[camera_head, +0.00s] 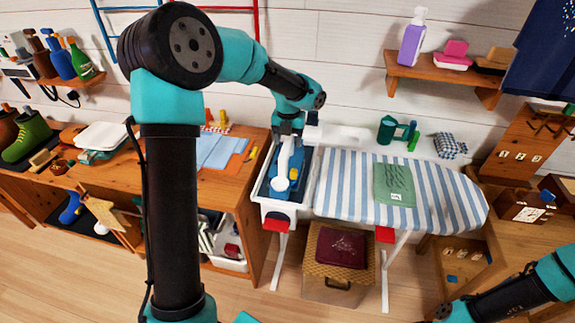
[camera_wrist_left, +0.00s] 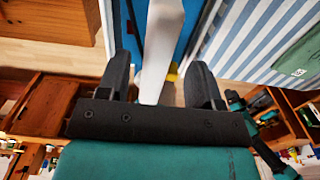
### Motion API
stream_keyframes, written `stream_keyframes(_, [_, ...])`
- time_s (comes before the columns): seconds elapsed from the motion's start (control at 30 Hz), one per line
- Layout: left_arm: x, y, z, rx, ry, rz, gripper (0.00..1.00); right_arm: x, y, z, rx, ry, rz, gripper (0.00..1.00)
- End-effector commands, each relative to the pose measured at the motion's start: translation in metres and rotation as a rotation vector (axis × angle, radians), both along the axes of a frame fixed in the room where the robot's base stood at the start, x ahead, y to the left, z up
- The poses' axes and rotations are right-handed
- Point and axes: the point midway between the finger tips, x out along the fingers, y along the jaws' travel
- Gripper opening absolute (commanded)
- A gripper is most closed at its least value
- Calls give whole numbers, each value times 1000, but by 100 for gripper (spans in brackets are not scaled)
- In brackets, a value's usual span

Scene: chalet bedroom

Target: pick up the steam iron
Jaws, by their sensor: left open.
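The steam iron (camera_head: 283,176) has a blue body, a white handle and a yellow part. It rests in the white tray (camera_head: 272,205) at the left end of the ironing board. My left gripper (camera_head: 289,137) is open, directly over the iron's far end in the head view. In the left wrist view the white handle (camera_wrist_left: 160,48) runs between the two open fingers (camera_wrist_left: 160,82), with a visible gap on either side. Part of the iron's far end is hidden by my left arm. My right gripper (camera_head: 437,314) is low at the right, its jaws not clear.
The striped ironing board (camera_head: 440,190) carries a green folded cloth (camera_head: 394,184). A green can (camera_head: 387,129) and a checked cloth (camera_head: 449,145) are behind it. A wooden bench (camera_head: 250,190) stands close to the tray's left. A lidded basket (camera_head: 322,280) sits below the board.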

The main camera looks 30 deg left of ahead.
Motion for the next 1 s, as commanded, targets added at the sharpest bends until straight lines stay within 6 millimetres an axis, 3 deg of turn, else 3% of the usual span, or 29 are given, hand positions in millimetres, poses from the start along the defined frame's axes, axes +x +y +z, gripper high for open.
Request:
stream_keyframes(0.33, [0, 0, -3, 0, 0, 0, 60, 0, 0, 0, 0, 0, 0, 85])
stream_keyframes(0.7, [0, 4, -46, -1, 2, 1, 60, 0, 0, 0, 0, 0, 0, 85])
stream_keyframes(1.0, [1, 4, -52, 0, -1, 0, 60, 0, 0, 0, 0, 0, 0, 85])
